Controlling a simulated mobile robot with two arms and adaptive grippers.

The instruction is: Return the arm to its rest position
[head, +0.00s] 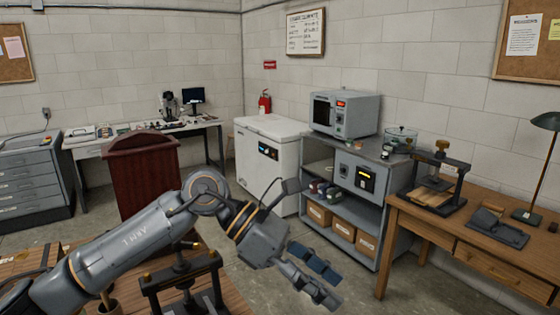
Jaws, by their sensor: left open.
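My left arm comes in from the lower left and reaches across the front of the view. Its gripper (312,275) is open and points to the lower right, with its two fingers apart. Nothing shows between the fingers. The gripper appears over the floor in front of the grey shelf unit (386,200). My right gripper is not in the view.
A wooden table (150,298) with a black press (180,275) lies below the arm. A brown lectern (146,178) stands behind the arm. A white chest freezer (268,150) and a wooden desk (468,243) stand farther back and right. Bare floor (350,290) shows near the gripper.

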